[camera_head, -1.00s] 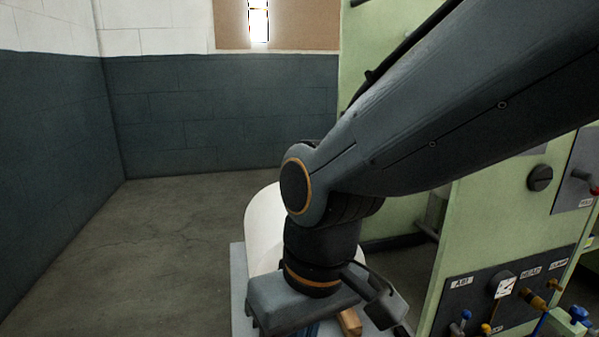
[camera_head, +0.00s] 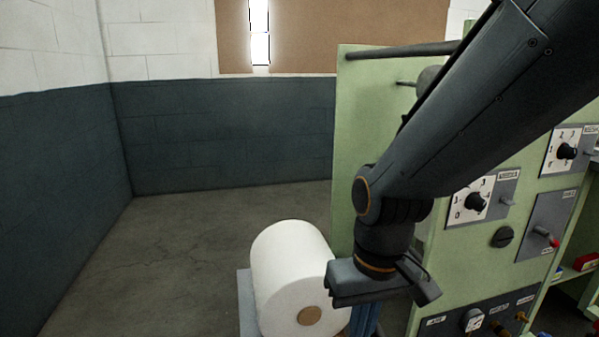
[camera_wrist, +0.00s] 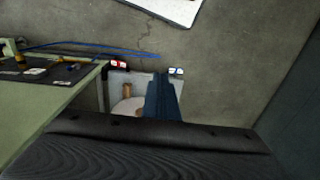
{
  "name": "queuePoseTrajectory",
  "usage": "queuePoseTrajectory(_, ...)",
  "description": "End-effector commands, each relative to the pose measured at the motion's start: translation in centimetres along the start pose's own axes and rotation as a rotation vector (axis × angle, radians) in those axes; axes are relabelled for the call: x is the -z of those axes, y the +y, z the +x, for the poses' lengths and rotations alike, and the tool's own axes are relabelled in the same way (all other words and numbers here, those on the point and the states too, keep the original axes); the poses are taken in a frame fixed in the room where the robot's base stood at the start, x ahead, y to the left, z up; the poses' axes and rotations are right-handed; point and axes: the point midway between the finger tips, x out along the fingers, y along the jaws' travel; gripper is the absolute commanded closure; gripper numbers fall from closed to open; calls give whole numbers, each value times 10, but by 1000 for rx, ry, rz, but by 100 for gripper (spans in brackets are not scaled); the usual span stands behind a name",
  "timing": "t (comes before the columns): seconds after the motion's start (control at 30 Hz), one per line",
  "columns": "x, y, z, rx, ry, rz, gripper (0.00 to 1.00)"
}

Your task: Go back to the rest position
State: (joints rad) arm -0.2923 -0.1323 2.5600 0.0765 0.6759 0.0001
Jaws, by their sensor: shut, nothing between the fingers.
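My gripper (camera_head: 364,322) hangs from my arm at the right of the head view, just right of the white roll, with its blue fingers pointing down. In the wrist view my gripper (camera_wrist: 160,76) shows its blue fingers together with nothing between them. The white roll (camera_head: 285,262) has a brown core (camera_head: 310,316) and lies on a light grey platform (camera_head: 245,302). Part of the roll also shows in the wrist view (camera_wrist: 124,108), left of the fingers. I cannot tell the gap between gripper and roll.
A green machine (camera_head: 352,130) with dials, knobs and labelled panels stands behind and right of my arm. A horizontal bar (camera_head: 400,50) runs along its top. Open concrete floor (camera_head: 180,250) lies left, bounded by a dark block wall (camera_head: 60,165). Blue hoses (camera_wrist: 90,48) show in the wrist view.

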Motion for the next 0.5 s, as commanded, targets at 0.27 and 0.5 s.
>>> queuePoseTrajectory(0.27, -15, 35, -61, -23, -13, 105, 100)
queuePoseTrajectory(0.5, -30, 63, -104, -40, -23, 186, 100)
